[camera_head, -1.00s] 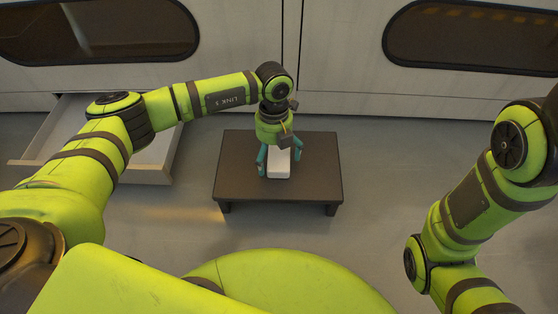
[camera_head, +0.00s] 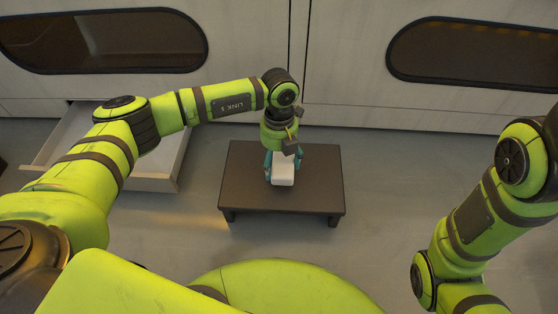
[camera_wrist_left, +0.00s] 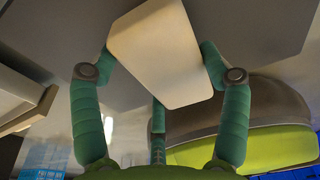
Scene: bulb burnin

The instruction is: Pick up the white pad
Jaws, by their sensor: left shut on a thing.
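The white pad (camera_head: 283,171) is a small pale block over the dark low table (camera_head: 245,195). My left gripper (camera_head: 282,160) has its teal fingers closed on the sides of the pad. In the left wrist view the pad (camera_wrist_left: 160,55) sits between the fingertips of the left gripper (camera_wrist_left: 157,62), tilted in the picture. The pad looks a little above the table, but the exact gap is hard to tell. My right arm is at the right edge of the head view; its gripper is out of view.
An open drawer (camera_head: 155,182) juts out of the cabinet wall on the left, behind my left arm. The cabinet wall (camera_head: 345,60) with dark oval windows stands at the back. The floor (camera_head: 385,180) right of the table is clear.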

